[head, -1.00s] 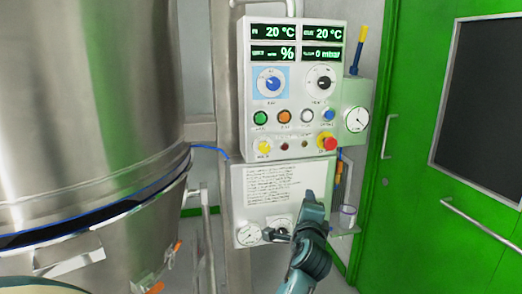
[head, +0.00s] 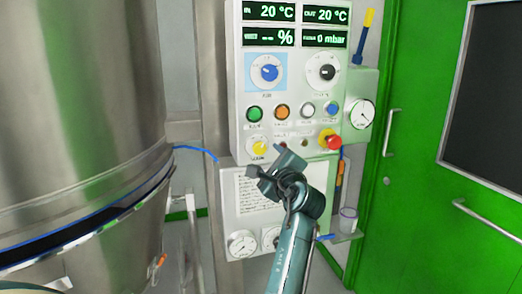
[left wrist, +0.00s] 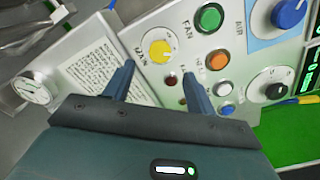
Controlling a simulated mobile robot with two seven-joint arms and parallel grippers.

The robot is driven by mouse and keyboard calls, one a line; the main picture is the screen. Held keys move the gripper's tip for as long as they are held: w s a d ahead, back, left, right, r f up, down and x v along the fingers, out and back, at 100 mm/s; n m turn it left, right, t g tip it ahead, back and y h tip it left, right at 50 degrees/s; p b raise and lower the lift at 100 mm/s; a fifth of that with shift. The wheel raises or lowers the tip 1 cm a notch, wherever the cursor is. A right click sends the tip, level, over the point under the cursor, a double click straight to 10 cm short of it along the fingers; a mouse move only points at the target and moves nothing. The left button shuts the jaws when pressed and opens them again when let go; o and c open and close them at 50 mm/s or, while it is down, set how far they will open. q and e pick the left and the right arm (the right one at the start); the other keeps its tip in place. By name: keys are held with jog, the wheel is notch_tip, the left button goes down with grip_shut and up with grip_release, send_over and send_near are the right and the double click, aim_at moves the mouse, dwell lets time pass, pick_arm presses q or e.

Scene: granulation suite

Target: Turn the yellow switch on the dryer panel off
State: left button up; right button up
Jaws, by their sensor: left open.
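The yellow switch (head: 257,147) is a round knob at the lower left of the dryer panel (head: 240,90), below the green button. It also shows in the left wrist view (left wrist: 159,47), with a pale centre mark whose setting I cannot read for certain. My left gripper (head: 264,162) is open and empty, just below and right of the yellow switch in the head view. In the left wrist view the gripper (left wrist: 158,72) has its two fingers spread, with the switch beyond and between their tips. No contact shows. My right gripper is not in view.
Green (head: 254,113), orange (head: 282,111), white and blue buttons sit above the switch. A red emergency button (head: 333,143) is to the right. Gauges (head: 242,243) are below. A large steel vessel (head: 80,100) stands left and a green door (head: 430,200) right.

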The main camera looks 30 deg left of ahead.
aim_at(261, 149)
pick_arm(q)
jog(key=x, duration=0.7)
jog(key=shift+w+a, duration=0.25)
jog(key=shift+c, duration=0.3)
jog(key=c, duration=0.9)
